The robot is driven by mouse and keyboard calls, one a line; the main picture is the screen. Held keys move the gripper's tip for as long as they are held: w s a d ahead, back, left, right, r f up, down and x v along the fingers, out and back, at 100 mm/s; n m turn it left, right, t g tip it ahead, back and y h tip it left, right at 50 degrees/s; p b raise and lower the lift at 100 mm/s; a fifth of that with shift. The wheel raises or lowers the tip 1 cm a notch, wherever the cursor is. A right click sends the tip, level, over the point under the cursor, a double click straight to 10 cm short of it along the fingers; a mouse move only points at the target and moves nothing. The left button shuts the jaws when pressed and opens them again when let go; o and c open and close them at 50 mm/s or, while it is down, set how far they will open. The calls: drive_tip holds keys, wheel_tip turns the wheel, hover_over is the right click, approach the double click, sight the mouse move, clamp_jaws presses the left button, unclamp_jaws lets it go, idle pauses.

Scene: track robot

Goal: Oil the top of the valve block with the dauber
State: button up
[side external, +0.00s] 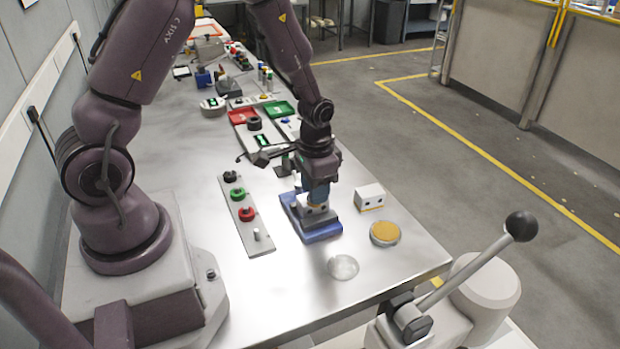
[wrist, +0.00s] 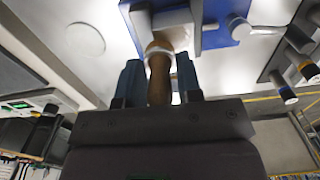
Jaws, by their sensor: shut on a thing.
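My gripper (side external: 318,190) points down over the valve block (side external: 314,213), a grey block on a blue base (side external: 322,233) near the table's front right. In the wrist view, my gripper (wrist: 159,72) is shut on the dauber (wrist: 158,88), with its brown handle between the two blue-grey fingers. A pale collar shows at the dauber's far end, by the grey valve block (wrist: 176,22) on its blue base (wrist: 222,32). The dauber's tip is hidden, so I cannot tell whether it touches the top. In the side view, the fingers hide most of the dauber.
A clear disc (side external: 343,267) lies in front. A strip with black, green and red rings (side external: 245,214) lies left. Red (side external: 240,115) and green trays (side external: 279,109) stand behind.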

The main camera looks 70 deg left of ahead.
drive_tip(key=shift+a, duration=1.7)
drive_tip(key=shift+w+a, duration=0.2)
drive_tip(key=shift+w+d, duration=0.1)
drive_tip(key=shift+w, duration=0.2)
drive_tip(key=shift+d, duration=1.6)
drive_tip(key=shift+a, duration=1.55)
drive_tip(key=shift+a+r, duration=0.15)
drive_tip(key=shift+r, duration=0.05)
wheel_tip(320, 180, up, 8)
drive_tip(key=shift+f, duration=0.2)
drive_tip(key=shift+s, duration=0.1)
